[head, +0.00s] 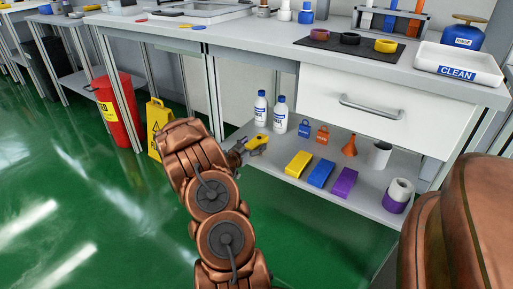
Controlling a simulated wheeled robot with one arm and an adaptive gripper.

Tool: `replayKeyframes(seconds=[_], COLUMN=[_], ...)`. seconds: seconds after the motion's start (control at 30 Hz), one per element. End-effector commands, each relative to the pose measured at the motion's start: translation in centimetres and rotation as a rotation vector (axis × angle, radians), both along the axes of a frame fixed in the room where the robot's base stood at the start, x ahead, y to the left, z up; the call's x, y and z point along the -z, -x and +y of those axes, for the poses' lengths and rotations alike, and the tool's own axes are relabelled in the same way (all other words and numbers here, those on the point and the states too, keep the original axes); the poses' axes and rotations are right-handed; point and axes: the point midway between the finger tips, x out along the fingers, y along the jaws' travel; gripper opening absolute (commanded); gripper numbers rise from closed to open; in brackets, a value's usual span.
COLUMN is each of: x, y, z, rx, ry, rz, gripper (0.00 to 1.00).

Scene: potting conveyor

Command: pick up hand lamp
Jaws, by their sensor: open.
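A small yellow object (259,142), which looks like the hand lamp, is at the left part of the lower shelf (290,203) under the workbench. My gripper (242,149) is right at its left side, with its fingers close to it. The gripper is open. It is too small in the head view to tell whether the fingers touch the lamp or reach around it. My arm hides part of the floor and the shelf's left end.
Two white bottles (279,113) stand just behind the lamp. Blue and orange padlocks (322,135), an orange funnel (349,146), and yellow, blue and purple blocks (321,173) fill the shelf to the right. The drawer (372,108) overhangs the shelf. A red bin (118,113) stands left.

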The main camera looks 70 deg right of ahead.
Motion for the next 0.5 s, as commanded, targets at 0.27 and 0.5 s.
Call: replayKeyframes(seconds=[0.27, 0.5], x=[0.05, 0.06], y=[0.21, 0.19], z=[-0.96, -0.94], rx=[-0.001, -0.001], ry=[0.001, 0.000], rz=[0.001, 0.001], gripper=[0.81, 0.73])
